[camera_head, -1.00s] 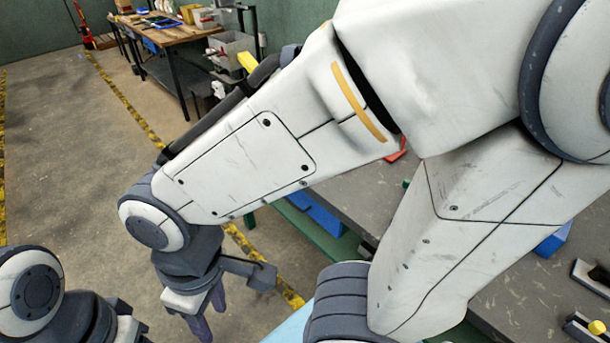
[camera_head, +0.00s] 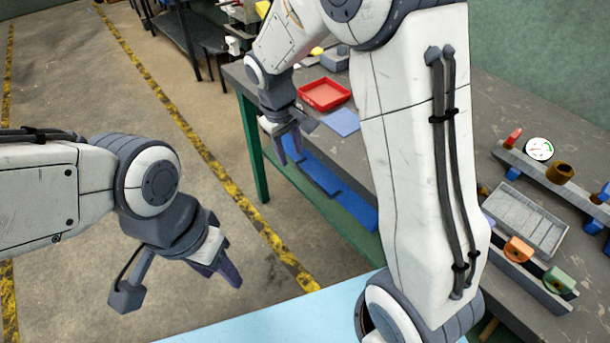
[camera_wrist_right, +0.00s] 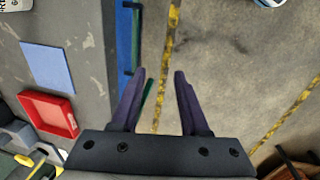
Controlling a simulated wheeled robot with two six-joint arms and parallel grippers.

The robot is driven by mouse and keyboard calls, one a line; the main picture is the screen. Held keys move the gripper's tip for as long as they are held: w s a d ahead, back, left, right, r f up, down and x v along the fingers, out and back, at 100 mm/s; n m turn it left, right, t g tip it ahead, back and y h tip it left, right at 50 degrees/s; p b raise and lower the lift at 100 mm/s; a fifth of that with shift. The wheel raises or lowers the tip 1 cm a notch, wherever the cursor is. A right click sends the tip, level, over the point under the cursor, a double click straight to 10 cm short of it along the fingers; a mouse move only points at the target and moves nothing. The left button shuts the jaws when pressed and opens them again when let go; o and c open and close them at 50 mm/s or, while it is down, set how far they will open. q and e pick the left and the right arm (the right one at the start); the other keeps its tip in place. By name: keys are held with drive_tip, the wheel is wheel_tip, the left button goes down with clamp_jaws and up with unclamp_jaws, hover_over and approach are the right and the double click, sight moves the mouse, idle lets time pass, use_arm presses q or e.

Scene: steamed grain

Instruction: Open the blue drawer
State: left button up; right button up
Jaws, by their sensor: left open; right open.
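The blue drawer (camera_head: 345,200) is a long blue front under the near edge of the grey workbench, partly behind my right arm. It also shows in the right wrist view (camera_wrist_right: 124,50) as a blue strip along the bench edge with a dark bar on its outer side. It looks closed. My right gripper (camera_head: 290,150) is open and empty, near the drawer's far end; in its wrist view the fingers (camera_wrist_right: 160,90) point along the floor beside the drawer, and contact is not clear. My left gripper (camera_head: 225,272) is open, empty, and over the floor left of the bench.
A red tray (camera_head: 325,94) and a light blue sheet (camera_head: 341,121) lie on the bench. A grey tray (camera_head: 527,222) and blocks with coloured parts stand at the right. A light blue surface (camera_head: 280,325) is at the bottom. Open floor lies left of the bench.

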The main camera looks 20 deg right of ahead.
approach(309, 178)
drive_tip(key=f, duration=0.2)
drive_tip(key=f+b, duration=0.1)
drive_tip(key=f, duration=0.2)
drive_tip(key=d+f, duration=0.1)
drive_tip(key=f, duration=0.1)
drive_tip(key=shift+w+f, duration=0.35)
clamp_jaws()
idle(1.0)
